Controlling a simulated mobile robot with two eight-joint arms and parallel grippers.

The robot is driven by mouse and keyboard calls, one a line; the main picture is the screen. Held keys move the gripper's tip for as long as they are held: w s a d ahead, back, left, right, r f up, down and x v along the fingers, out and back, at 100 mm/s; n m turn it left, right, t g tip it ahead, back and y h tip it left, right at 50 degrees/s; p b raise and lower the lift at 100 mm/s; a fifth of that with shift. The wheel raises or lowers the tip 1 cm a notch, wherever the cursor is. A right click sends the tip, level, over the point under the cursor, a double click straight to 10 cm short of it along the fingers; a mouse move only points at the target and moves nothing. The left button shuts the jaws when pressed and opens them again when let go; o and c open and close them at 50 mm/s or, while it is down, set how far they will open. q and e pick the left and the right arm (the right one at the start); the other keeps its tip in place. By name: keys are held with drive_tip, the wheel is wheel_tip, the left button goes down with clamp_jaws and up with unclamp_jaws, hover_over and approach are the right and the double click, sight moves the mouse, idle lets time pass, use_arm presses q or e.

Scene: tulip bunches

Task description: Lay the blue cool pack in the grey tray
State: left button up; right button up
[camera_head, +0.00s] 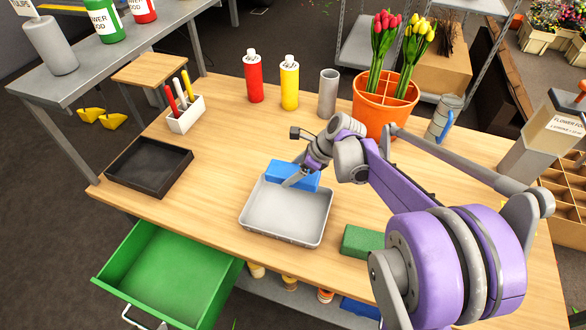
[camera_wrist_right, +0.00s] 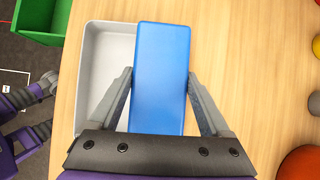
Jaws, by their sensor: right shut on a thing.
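The blue cool pack (camera_head: 280,174) is a flat rectangular block. My right gripper (camera_head: 298,178) is shut on it, with a finger along each long side in the right wrist view (camera_wrist_right: 162,100). The grey tray (camera_head: 290,236) is shallow, empty and lies on the wooden table. In the head view the pack covers part of the tray's far rim. In the right wrist view the pack (camera_wrist_right: 162,60) overlaps one side of the tray (camera_wrist_right: 104,45) and reaches out over bare table. Its height above the rim is hard to tell. My left gripper is not in view.
A black tray (camera_head: 118,174) and a white pen holder (camera_head: 186,118) stand left of the grey tray. A green block (camera_head: 360,241) lies to its right. Bottles, a grey cylinder (camera_head: 328,94) and an orange tulip pot (camera_head: 370,108) stand behind. A green drawer (camera_head: 165,265) is open in front.

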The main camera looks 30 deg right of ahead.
sight(314, 176)
drive_tip(key=shift+f, duration=0.15)
drive_tip(key=shift+f+b, duration=2.25)
drive_tip(key=shift+f, duration=0.6)
drive_tip(key=o, duration=1.6)
drive_tip(key=shift+c, duration=0.2)
drive_tip(key=p+v, duration=0.1)
drive_tip(key=v, duration=1)
